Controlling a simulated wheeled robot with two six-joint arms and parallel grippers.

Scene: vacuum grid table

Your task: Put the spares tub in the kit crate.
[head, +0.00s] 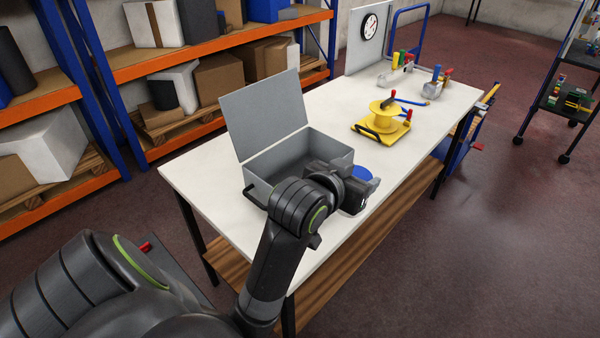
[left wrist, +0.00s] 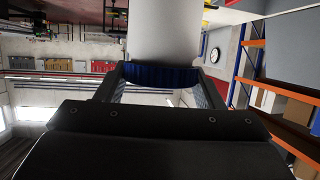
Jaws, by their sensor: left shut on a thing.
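The kit crate (head: 258,189) is a grey box with its lid (head: 265,115) raised, standing on the near part of the white table. My left gripper (head: 358,186) is beside the crate's right side, over the table's front edge. It is shut on the spares tub, whose round blue top (head: 362,173) shows in the head view. In the left wrist view the tub (left wrist: 163,35) is a pale grey cylinder with a blue band between the fingers (left wrist: 160,80). My gripper and arm hide much of the tub and the crate's near right corner. My right gripper is not in view.
Clear bins with coloured tools (head: 434,88) and a panel with a clock (head: 368,35) are at the far end. Orange and blue shelving (head: 207,45) stands behind. Table between crate and spool is clear.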

